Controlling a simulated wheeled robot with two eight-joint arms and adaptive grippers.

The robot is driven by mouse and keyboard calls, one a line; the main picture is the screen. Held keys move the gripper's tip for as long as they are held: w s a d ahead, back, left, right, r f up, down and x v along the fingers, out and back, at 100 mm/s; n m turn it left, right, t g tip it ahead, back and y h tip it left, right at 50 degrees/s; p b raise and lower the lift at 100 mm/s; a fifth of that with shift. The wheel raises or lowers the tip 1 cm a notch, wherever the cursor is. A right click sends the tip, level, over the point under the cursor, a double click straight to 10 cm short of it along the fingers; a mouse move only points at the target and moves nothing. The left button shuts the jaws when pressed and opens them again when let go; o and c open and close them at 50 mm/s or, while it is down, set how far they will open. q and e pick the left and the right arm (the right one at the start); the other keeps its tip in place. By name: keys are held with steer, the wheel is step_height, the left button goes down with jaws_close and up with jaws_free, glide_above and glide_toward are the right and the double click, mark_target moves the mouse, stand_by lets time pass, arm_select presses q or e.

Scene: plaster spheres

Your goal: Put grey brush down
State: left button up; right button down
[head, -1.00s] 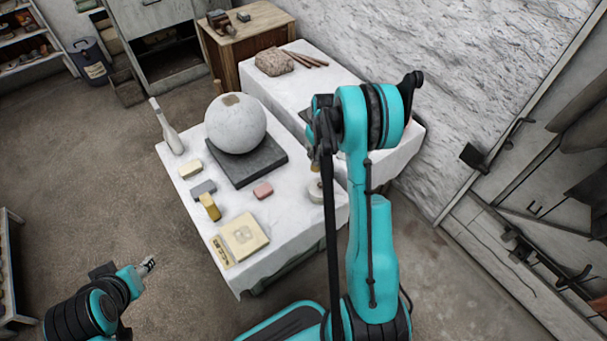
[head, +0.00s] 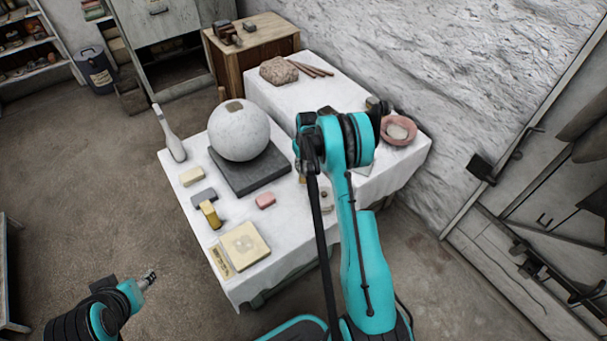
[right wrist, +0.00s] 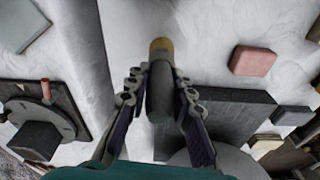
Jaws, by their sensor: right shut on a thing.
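The grey brush (right wrist: 160,90) is between the fingers of my right gripper (right wrist: 160,92) in the right wrist view. Its grey body lies along the fingers and its tan end points away from the wrist. The gripper is shut on it, above the white-clothed table (head: 285,235) and close to the dark square board. In the head view my teal right arm largely hides the right gripper and the brush. My left gripper (head: 148,277) hangs over the floor at the lower left, away from the table. Its jaws are too small to judge.
A plaster sphere (head: 239,132) rests on the dark board (head: 250,172). A pink bowl (head: 398,131) stands on the second table. Bare cloth surrounds the pink block.

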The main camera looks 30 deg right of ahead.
mark_target(303, 172)
steer(key=shift+f+b, duration=0.8)
steer(key=shift+f, duration=1.05)
steer(key=shift+f, duration=0.1)
steer(key=c, duration=1.3)
jaws_free()
